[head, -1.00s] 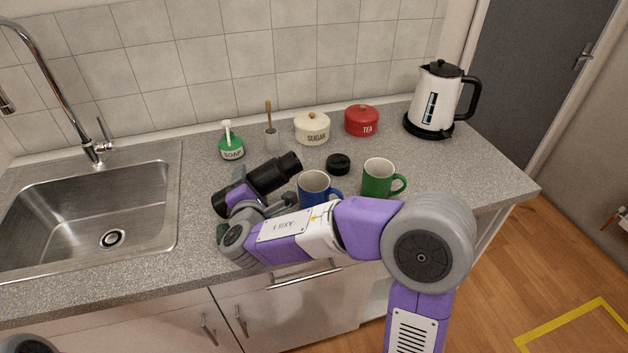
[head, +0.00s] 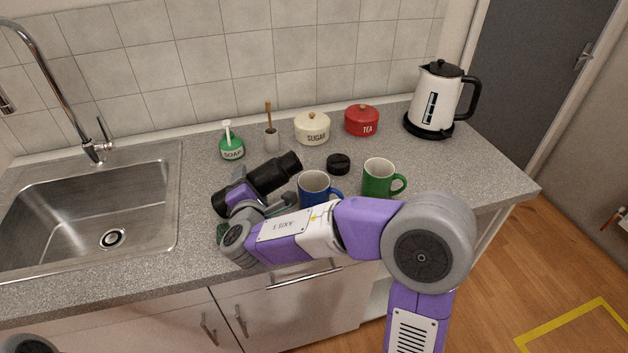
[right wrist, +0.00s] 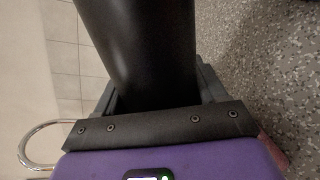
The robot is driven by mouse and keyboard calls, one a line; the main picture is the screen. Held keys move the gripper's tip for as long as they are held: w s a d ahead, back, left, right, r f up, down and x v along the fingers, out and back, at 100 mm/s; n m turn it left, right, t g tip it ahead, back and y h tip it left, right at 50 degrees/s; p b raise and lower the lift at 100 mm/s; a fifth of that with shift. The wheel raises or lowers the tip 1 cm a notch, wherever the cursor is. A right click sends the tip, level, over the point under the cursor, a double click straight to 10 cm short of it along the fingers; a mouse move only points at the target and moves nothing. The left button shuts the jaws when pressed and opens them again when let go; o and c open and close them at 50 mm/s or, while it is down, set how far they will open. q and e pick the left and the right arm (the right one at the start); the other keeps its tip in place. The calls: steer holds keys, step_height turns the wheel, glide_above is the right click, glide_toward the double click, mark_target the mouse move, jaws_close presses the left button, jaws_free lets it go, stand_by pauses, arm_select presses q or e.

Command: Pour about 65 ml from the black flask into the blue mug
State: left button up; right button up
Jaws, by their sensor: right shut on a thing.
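The black flask (head: 272,175) is tilted well over, with its mouth up and to the right, close above the blue mug's rim. My right gripper (head: 240,191) is shut on its lower body; the flask also fills the middle of the right wrist view (right wrist: 145,50). The blue mug (head: 313,190) stands upright on the counter, its lower part hidden by my right arm. No liquid stream is visible and the mug's contents cannot be made out. My left gripper does not show; only a bit of grey shows at the lower left corner.
A green mug (head: 378,179) stands right of the blue mug, and a black lid (head: 338,164) lies behind. Soap bottle (head: 231,147), sugar pot (head: 312,129), tea pot (head: 361,121) and kettle (head: 436,100) line the back. A sink (head: 95,225) is at left.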

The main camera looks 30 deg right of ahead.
mark_target(263, 174)
steer(key=shift+r, duration=0.1)
steer(key=d+r+n+p, duration=0.1)
steer(key=p, duration=0.3)
steer(key=shift+s, duration=0.1)
steer(key=shift+d+n+h+b, duration=0.2)
steer(key=shift+n+h+b, duration=0.15)
steer(key=shift+n, duration=0.25)
steer(key=shift+s+d+r+n, duration=0.15)
steer(key=shift+d+r+n, duration=0.05)
steer(key=shift+d+n, duration=0.1)
steer(key=shift+d+r+n+h+b, duration=0.25)
steer(key=shift+n+h, duration=0.2)
steer(key=shift+n, duration=0.45)
steer(key=n, duration=0.2)
steer(key=shift+d+r+n+t+h+b, duration=0.1)
steer(key=shift+n+t+h+b, duration=0.2)
steer(key=shift+h+b, duration=0.1)
steer(key=shift+s+d+n+t, duration=0.1)
steer(key=shift+d+n+t, duration=0.15)
steer(key=shift+n, duration=0.75)
step_height(263, 174, down, 2)
steer(key=shift+d+n+b, duration=0.1)
steer(key=shift+n+b, duration=0.3)
steer(key=shift+b, duration=0.6)
steer(key=shift+d+f+n+b, duration=0.1)
steer(key=shift+f+n+b, duration=0.3)
steer(key=shift+f, duration=0.1)
